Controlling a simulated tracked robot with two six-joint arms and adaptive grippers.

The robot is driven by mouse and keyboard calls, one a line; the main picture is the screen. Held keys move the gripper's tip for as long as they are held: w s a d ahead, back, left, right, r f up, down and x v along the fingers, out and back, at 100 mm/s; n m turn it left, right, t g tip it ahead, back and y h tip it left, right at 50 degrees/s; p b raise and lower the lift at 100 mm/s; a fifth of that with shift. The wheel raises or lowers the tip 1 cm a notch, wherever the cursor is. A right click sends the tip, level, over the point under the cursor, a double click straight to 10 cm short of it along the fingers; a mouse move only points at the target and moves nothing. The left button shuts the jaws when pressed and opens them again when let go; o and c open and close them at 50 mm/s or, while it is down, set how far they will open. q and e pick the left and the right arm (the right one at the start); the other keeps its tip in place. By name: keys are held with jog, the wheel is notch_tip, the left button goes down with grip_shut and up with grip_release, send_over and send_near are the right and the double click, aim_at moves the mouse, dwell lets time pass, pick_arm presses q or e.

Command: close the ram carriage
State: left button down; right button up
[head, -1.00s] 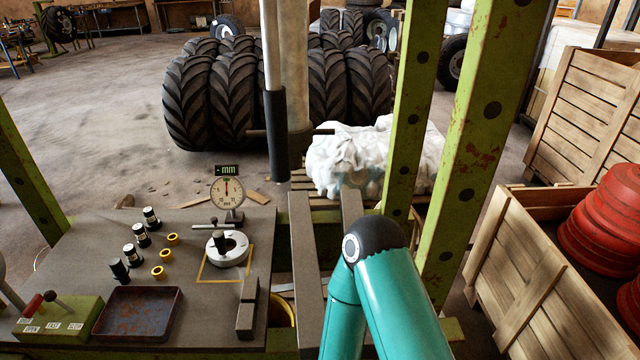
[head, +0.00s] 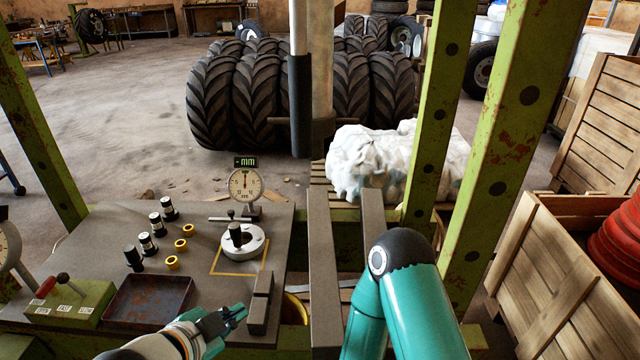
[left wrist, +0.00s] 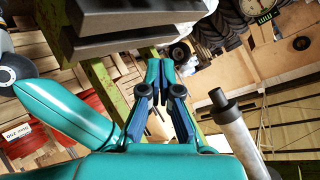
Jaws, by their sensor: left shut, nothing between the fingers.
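The press's upright ram column (head: 319,60) stands in the upper middle of the head view, with a black sleeve (head: 301,105) and a short dark crossbar beside it. I cannot tell which part is the carriage. A green control box (head: 70,305) with a red-handled lever (head: 46,287) and a black-knobbed lever (head: 63,278) sits at the bench's left. My left gripper (head: 236,316) is shut and empty, low over the bench's front between the rusty tray and a dark block. Its closed fingers (left wrist: 158,75) also show in the left wrist view. My right gripper is out of view.
A dark block (head: 259,307) is right of my left gripper. Green posts (head: 436,120) rise on the right.

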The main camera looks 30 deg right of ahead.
pick_arm(q)
jog(key=s+d+r+m+h+b, duration=0.15)
jog(key=s+r+m, duration=0.3)
jog(key=r, duration=0.45)
jog(key=s+d+r+m+t+h, duration=0.1)
jog(key=s+d+r+m+h, duration=0.3)
jog(key=r, duration=0.6)
jog(key=s+d+r+m+h+b, duration=0.1)
jog(key=s+d+r+m, duration=0.1)
jog(key=s+r+m, duration=0.55)
jog(key=w+d+r+n, duration=0.1)
jog(key=w+d, duration=0.4)
jog(key=w, duration=0.5)
jog(key=shift+w+d+r+n+p, duration=0.15)
jog(key=shift+d+r+n+p, duration=0.15)
jog(key=shift+n+p, duration=0.1)
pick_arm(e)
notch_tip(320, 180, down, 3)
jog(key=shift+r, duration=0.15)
pick_arm(q)
jog(key=shift+a, duration=0.15)
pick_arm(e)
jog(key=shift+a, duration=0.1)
